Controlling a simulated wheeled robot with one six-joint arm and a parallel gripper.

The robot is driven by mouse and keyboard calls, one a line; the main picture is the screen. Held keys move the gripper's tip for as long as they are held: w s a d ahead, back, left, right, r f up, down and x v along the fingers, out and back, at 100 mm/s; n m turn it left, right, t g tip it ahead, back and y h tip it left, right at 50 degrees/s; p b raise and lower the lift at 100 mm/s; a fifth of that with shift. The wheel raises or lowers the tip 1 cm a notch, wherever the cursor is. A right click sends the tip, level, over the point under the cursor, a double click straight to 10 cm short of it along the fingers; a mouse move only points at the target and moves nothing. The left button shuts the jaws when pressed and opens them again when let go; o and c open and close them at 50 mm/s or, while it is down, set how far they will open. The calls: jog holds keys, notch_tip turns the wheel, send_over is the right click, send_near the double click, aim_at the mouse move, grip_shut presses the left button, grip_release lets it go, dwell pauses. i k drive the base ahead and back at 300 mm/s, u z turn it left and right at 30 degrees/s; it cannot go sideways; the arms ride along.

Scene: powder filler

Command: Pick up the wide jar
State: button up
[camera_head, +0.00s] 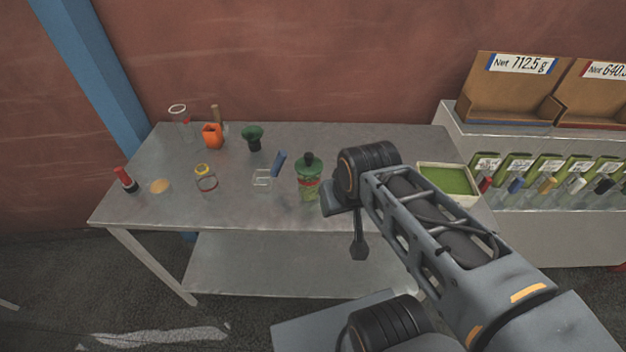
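A squat clear jar (206,184) with a yellow and red ring at its top stands on the left front of the steel table. A rounder green jar (309,185) with a red band and dark knobbed lid stands upright near the table's front middle. I cannot tell for sure which is the wide jar. My gripper (357,245) is a dark shape at the end of my arm, just right of the green jar and by the table's front edge. My wrist hides most of it, so its opening does not show. I see nothing held.
A dispenser shelf (540,140) stands right.

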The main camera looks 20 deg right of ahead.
aim_at(308, 186)
jog(key=u, duration=0.4)
jog(key=k, duration=0.5)
jog(key=u, duration=1.3)
jog(key=i, duration=0.9)
jog(key=z, duration=0.5)
